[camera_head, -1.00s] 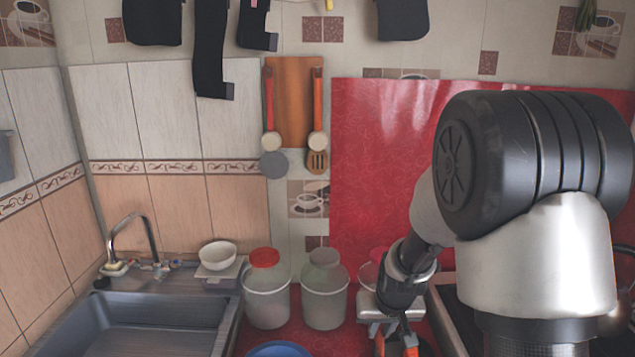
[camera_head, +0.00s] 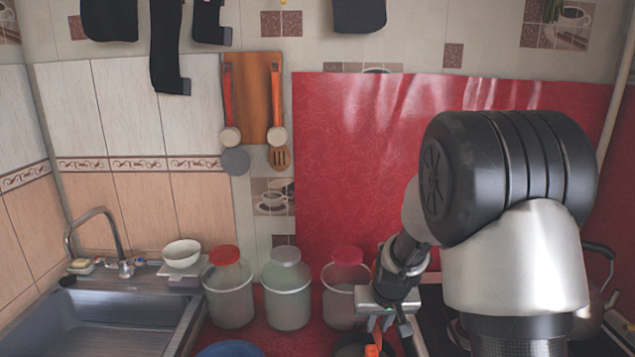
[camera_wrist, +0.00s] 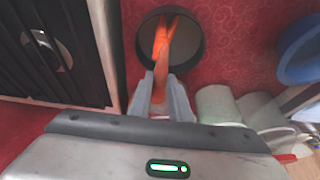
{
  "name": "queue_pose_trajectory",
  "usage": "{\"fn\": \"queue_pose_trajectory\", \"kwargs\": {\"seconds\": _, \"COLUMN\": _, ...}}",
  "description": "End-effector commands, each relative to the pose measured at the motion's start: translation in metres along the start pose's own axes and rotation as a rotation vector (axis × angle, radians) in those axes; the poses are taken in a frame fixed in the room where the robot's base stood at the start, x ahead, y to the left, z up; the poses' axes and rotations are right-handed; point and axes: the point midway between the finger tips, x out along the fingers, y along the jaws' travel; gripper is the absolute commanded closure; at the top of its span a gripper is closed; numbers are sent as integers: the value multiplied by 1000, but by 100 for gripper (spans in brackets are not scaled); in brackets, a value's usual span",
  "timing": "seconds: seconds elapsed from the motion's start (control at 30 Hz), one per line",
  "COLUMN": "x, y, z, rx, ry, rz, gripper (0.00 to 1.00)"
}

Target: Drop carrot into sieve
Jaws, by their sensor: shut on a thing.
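My gripper (camera_wrist: 161,82) is shut on an orange carrot (camera_wrist: 161,50), which sticks out past the fingertips. In the wrist view the carrot overlaps the opening of a dark round vessel (camera_wrist: 197,62), which appears to be the sieve. I cannot tell whether the carrot touches it. In the head view my gripper (camera_head: 384,318) is low at the bottom edge, in front of the third jar. The carrot's orange end (camera_head: 371,350) shows below it, and part of the dark vessel's rim (camera_head: 342,350) shows there too.
Jars with red and grey lids (camera_head: 287,290) stand behind on the red counter. A blue bowl (camera_wrist: 300,50) is right of the dark vessel in the wrist view. A dark slatted stove (camera_wrist: 85,65) is on its left. A sink (camera_head: 110,320) is at far left.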

Motion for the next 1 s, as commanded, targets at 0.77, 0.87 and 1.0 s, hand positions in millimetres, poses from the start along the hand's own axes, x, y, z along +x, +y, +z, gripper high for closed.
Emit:
{"fn": "queue_pose_trajectory", "kwargs": {"seconds": 0.77, "x": 54, "y": 0, "z": 23, "rx": 1, "ry": 0, "rz": 0, "gripper": 100}}
{"fn": "queue_pose_trajectory", "kwargs": {"seconds": 0.87, "x": 54, "y": 0, "z": 22, "rx": 1, "ry": 0, "rz": 0, "gripper": 100}}
{"fn": "queue_pose_trajectory", "kwargs": {"seconds": 1.0, "x": 54, "y": 0, "z": 22, "rx": 1, "ry": 0, "rz": 0, "gripper": 61}}
